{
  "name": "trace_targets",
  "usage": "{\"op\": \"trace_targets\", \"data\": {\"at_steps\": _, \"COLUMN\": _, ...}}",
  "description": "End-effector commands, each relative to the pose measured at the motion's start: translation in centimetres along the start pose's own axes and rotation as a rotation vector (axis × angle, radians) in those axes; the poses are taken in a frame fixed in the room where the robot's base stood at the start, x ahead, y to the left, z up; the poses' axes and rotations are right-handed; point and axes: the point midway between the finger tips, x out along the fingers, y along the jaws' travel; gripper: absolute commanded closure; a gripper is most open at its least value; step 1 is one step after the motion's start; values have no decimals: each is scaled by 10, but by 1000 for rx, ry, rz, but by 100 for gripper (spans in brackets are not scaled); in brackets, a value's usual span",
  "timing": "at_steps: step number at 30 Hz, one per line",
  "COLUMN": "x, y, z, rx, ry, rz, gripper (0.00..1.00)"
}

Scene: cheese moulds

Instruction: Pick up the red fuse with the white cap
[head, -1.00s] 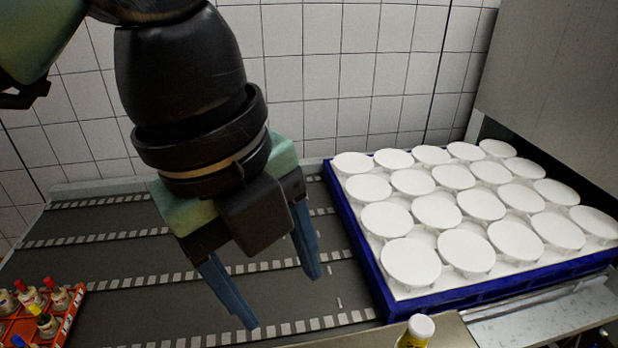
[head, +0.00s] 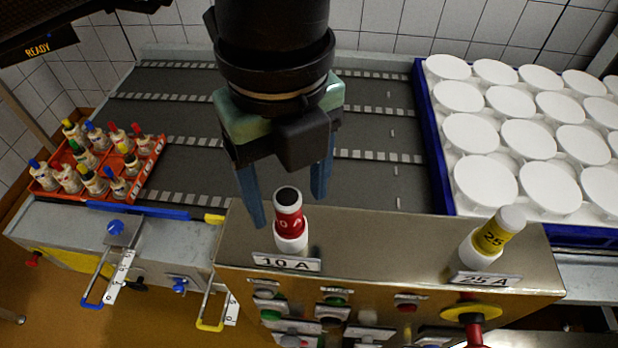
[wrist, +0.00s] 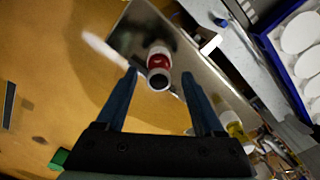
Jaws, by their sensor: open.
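The red fuse (head: 289,220) stands upright on the metal cabinet top behind the "10 A" label. It has a red band, a white lower body and a dark top face with a pale rim. In the wrist view the red fuse (wrist: 159,63) shows between the fingertips, its dark end toward the camera. My gripper (head: 287,208) is open and empty, its blue fingers pointing down on either side of the fuse in the picture. In the wrist view my gripper (wrist: 158,74) has a finger on each side of it. I see no contact; the height gap is unclear.
A yellow-banded fuse (head: 490,238) leans at the "25 A" label on the cabinet (head: 380,240). A blue tray (head: 437,165) of white moulds stands at right. An orange crate (head: 150,165) of bottles stands at left on the dark conveyor (head: 190,115).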

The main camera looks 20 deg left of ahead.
Motion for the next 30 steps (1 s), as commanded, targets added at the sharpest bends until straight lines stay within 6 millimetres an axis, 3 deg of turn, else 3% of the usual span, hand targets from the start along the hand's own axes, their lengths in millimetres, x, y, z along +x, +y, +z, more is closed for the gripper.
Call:
{"op": "trace_targets", "data": {"at_steps": 4, "x": 25, "y": 1, "z": -1, "rx": 0, "ry": 2, "rz": -1, "gripper": 31}}
{"op": "trace_targets", "data": {"at_steps": 12, "x": 27, "y": 1, "z": 0, "rx": -1, "ry": -1, "rz": 0, "gripper": 32}}
{"op": "trace_targets", "data": {"at_steps": 23, "x": 26, "y": 1, "z": 0, "rx": -1, "ry": -1, "rz": 0, "gripper": 97}}
{"op": "trace_targets", "data": {"at_steps": 30, "x": 26, "y": 1, "z": 0, "rx": -1, "ry": -1, "rz": -1, "gripper": 100}}
